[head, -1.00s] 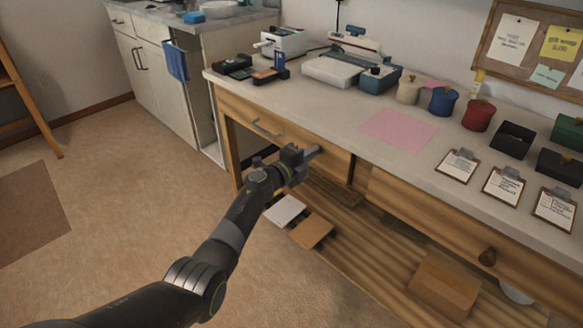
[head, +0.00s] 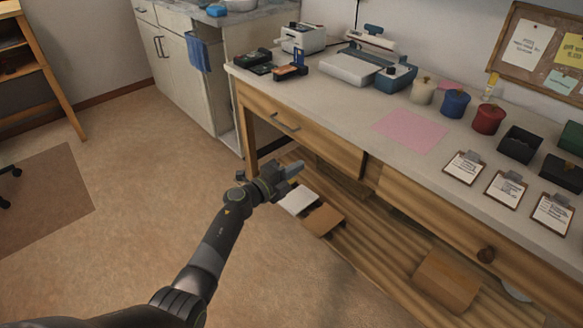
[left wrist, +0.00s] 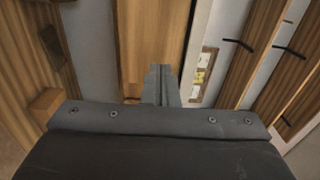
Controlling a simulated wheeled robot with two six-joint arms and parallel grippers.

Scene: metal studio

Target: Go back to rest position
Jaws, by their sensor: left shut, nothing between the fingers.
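My left gripper (head: 293,168) is in the middle of the head view, in front of the wooden bench and below the level of its top. Its fingers are shut with nothing between them. In the left wrist view the closed fingers (left wrist: 161,84) point toward wooden panels. My left arm reaches in from the bottom left of the head view. My right gripper does not show in either view.
The bench top (head: 350,105) carries a pink sheet (head: 411,131), a red pot (head: 489,118), clipboards and devices. A cardboard box (head: 446,281) lies on the lower shelf (head: 385,245). Open floor (head: 130,215) lies to the left.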

